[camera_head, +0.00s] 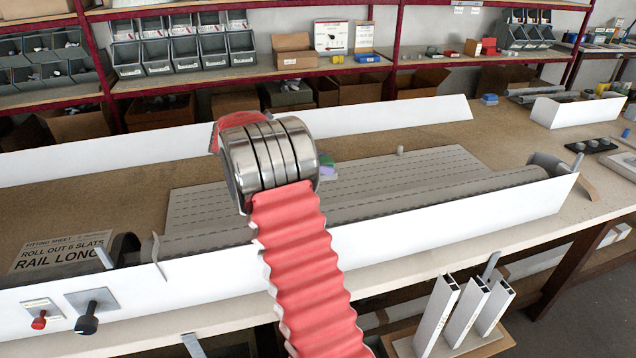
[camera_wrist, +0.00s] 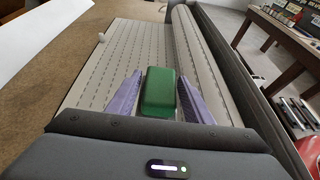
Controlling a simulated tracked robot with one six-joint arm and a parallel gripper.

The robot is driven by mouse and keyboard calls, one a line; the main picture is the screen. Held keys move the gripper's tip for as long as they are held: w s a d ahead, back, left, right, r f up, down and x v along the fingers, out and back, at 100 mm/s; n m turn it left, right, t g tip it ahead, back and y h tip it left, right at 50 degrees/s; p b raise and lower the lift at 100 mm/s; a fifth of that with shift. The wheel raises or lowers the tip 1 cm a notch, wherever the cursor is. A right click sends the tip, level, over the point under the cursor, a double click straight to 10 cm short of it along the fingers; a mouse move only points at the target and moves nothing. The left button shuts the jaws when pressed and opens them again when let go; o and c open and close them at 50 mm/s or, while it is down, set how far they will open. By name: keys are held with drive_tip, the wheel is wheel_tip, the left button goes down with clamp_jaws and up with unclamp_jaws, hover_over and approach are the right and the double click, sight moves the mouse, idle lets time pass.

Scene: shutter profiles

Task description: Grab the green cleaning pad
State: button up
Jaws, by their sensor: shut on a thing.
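The green cleaning pad (camera_wrist: 159,92) is a rounded green block between the two purple fingers of my gripper (camera_wrist: 160,96) in the wrist view. The fingers are shut on its sides. In the head view, a bit of the green pad (camera_head: 327,160) shows just right of my metal wrist, with a purple finger (camera_head: 327,170) below it. My red-sleeved arm hides the rest of the gripper there. The pad is over or on the grey slatted panel (camera_head: 400,180); I cannot tell whether it touches the slats.
A long grey roll (camera_head: 440,199) lies along the panel's near side, behind a white front rail (camera_head: 430,240). A small pale peg (camera_head: 400,150) stands at the panel's far edge. Another white rail (camera_head: 400,118) runs along the back. Shelves with bins (camera_head: 185,52) stand behind the bench.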

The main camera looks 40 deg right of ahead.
drive_tip(key=shift+r, duration=2.3)
drive_tip(key=shift+s, duration=0.1)
